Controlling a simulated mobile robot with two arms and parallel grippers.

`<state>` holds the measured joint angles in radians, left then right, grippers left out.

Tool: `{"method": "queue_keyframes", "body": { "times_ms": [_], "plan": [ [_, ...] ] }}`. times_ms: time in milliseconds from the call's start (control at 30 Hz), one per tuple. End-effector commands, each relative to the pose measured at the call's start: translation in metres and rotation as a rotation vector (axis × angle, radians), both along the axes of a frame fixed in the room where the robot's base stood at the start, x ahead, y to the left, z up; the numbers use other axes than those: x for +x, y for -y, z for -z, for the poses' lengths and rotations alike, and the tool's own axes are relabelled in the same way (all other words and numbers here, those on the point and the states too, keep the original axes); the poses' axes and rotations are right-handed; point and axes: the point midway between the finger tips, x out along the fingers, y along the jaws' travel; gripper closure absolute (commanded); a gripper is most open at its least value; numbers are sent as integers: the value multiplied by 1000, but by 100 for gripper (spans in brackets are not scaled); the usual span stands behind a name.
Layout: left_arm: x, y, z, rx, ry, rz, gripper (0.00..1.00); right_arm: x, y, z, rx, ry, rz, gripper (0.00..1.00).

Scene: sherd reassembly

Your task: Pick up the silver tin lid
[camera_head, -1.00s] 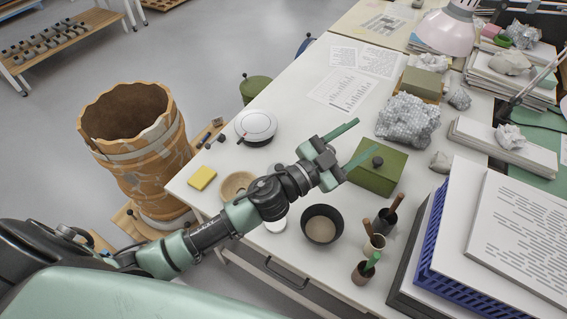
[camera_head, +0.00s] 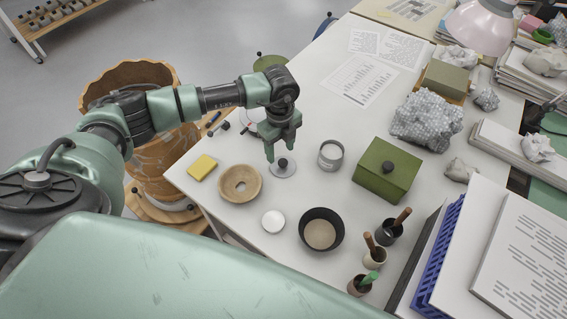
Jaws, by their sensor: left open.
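The silver tin lid (camera_head: 284,171) is a flat pale disc with a dark round knob on top. It lies on the white table near the middle of the view. My left gripper (camera_head: 281,150) points down just over the lid, its green fingers open near the knob; whether they touch it I cannot tell. One finger covers part of the lid's far left side. The open silver tin (camera_head: 330,155) stands upright to the right of the lid. My right gripper is not in view.
A wooden ring-shaped dish (camera_head: 240,184), a yellow sponge (camera_head: 202,168) and a small white disc (camera_head: 273,221) lie to the left and in front. A black bowl (camera_head: 321,230) and a green box (camera_head: 387,170) stand to the right. A large cracked vase (camera_head: 160,177) stands beyond the table's left edge.

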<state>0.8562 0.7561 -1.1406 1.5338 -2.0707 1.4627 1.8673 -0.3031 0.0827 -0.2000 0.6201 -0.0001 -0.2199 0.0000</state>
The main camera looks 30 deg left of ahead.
Motion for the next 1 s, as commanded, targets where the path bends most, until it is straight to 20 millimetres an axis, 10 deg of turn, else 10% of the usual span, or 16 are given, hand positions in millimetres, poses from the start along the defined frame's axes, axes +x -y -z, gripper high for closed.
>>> {"method": "queue_keyframes", "body": {
  "times_ms": [633, 833, 1000],
  "plan": [
    [2, 6, 53, -4, 0, 4, 47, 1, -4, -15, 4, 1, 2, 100],
    [2, 6, 53, -5, 0, 4, 100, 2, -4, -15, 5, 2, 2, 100],
    [2, 6, 53, -6, 1, 4, 100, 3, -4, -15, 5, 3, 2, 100]
  ]
}}
